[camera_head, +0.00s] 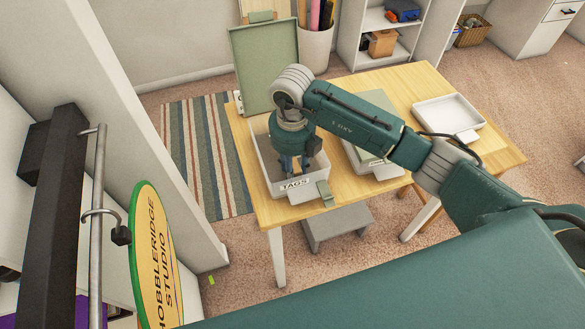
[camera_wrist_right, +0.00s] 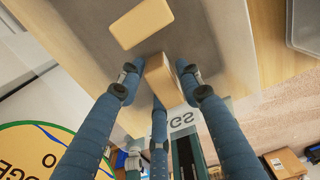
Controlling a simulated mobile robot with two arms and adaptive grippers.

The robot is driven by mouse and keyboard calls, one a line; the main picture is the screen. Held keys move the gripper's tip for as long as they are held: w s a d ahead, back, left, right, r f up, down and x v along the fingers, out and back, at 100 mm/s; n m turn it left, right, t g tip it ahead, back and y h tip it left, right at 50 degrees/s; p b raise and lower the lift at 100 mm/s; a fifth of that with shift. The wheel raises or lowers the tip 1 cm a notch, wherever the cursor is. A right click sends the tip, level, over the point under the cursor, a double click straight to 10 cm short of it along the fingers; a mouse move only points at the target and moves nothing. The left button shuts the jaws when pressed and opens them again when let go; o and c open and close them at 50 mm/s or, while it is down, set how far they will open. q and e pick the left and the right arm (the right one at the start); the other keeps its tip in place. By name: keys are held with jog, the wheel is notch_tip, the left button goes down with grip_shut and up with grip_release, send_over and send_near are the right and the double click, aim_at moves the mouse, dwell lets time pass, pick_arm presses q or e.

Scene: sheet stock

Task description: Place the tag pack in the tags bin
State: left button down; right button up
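The tags bin (camera_head: 262,167) is a grey open-topped box with a "TAGS" label, at the left front of the wooden table. My right gripper (camera_head: 292,162) reaches straight down into it. In the right wrist view its blue fingers (camera_wrist_right: 160,85) are spread around a tan pack (camera_wrist_right: 161,80) standing on edge, with a gap at the left finger. It looks open, though contact at the far finger is hard to judge. Another tan pack (camera_wrist_right: 141,23) lies flat on the bin floor. My left gripper is not in view.
A green lid (camera_head: 265,66) stands raised behind the bin. Right of it, partly behind my arm, is another box (camera_head: 352,160); a white tray (camera_head: 447,112) sits at the table's right. A grey step stool (camera_head: 337,222) and a round sign (camera_head: 155,255) are nearby.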

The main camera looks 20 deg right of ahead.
notch_tip(320, 180, up, 11)
jog(key=b, duration=0.3)
jog(key=shift+b, duration=0.3)
jog(key=shift+r, duration=0.55)
jog(key=shift+s+f, duration=0.1)
